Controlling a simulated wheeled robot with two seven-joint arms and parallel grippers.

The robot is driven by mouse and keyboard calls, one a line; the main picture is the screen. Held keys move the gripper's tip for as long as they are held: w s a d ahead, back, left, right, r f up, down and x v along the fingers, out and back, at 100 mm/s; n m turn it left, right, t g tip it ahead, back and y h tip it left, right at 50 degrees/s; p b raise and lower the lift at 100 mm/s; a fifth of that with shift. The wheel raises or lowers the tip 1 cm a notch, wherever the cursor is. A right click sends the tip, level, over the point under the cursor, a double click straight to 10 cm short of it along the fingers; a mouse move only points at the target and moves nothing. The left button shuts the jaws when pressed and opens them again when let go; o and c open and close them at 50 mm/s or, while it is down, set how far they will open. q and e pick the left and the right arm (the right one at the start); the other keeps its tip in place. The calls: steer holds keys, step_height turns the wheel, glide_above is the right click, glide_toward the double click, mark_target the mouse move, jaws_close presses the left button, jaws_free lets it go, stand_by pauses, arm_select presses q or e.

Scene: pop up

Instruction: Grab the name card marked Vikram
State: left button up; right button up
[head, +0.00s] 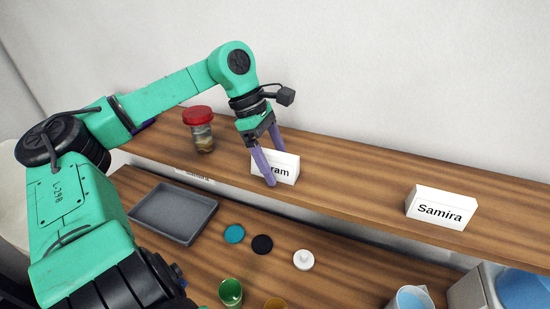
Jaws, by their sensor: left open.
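A white name card (288,172) stands on the raised wooden shelf, left of the middle. Only the letters "ram" show on it; the start of its name is hidden behind a finger of my left gripper. My left gripper (275,168) is open, its purple fingers pointing down at this card. One finger is in front of the card's left part and the other is behind its top edge. I cannot tell whether they touch it. A second white card (440,208), marked Samira, stands farther right on the shelf. My right gripper is not in view.
A jar with a red lid (200,130) stands on the shelf left of the gripper. On the lower counter are a grey tray (172,212), small round discs, a white knob-like piece (303,260), a green cup (231,292) and a clear jug (411,299). The shelf between the two cards is clear.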

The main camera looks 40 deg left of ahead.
arm_select(q)
steer(key=shift+s, duration=0.1)
jaws_close()
